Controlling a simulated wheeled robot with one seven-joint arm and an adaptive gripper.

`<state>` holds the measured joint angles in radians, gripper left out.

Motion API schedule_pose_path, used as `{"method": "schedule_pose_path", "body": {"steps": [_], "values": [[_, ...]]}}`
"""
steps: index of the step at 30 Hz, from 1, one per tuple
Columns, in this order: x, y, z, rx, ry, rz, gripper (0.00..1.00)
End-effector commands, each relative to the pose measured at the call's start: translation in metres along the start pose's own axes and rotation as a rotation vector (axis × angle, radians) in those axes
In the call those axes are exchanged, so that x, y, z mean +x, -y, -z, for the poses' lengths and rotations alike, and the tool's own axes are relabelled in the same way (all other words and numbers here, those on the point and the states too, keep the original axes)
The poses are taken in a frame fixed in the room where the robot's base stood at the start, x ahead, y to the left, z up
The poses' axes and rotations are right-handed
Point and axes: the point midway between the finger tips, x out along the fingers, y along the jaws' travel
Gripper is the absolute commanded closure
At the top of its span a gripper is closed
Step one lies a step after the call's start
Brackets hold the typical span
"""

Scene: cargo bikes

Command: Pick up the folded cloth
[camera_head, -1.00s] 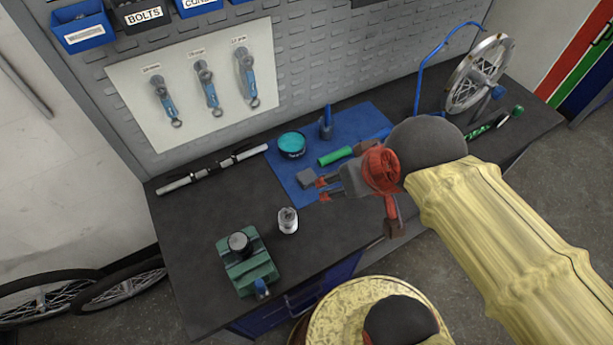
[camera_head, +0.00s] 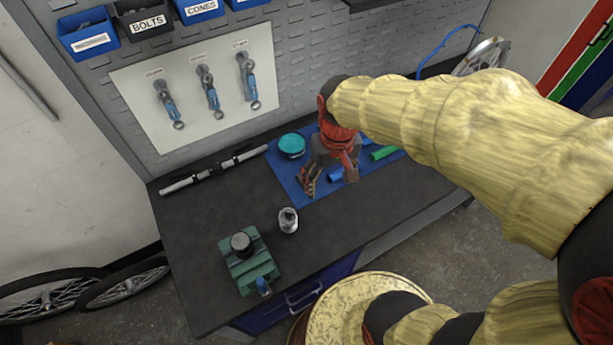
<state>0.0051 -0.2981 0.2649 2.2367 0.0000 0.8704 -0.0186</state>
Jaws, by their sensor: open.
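My gripper (camera_head: 308,186) is open and points down over the left front part of the blue mat (camera_head: 284,170) on the dark workbench. Its fingertips are low, close to the mat. The small grey folded cloth is not clearly visible now. The gripper covers the spot where a small grey piece lay, so I cannot tell whether the cloth is between the fingers or touched by them.
A teal round tin (camera_head: 291,146) stands close behind the gripper. A green handle (camera_head: 384,153) lies to its right. A small jar (camera_head: 288,220) and a green vise (camera_head: 248,266) stand in front. A black-and-silver bar (camera_head: 213,168) lies at the back left.

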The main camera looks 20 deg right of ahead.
Motion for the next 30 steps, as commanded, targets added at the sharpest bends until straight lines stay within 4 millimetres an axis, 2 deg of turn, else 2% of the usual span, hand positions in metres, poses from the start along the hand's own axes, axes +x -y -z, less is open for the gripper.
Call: {"method": "schedule_pose_path", "body": {"steps": [9,13,15,19,30], "values": [[0.109,-0.003,0.071,-0.067,0.166,0.009,0.33],[0.145,-0.003,0.101,-0.105,0.166,0.012,0.33],[0.151,-0.004,0.12,-0.126,0.138,0.012,0.33],[0.143,-0.004,0.149,-0.162,0.072,0.007,0.33],[0.174,-0.004,0.146,-0.183,0.068,0.008,0.33]]}}
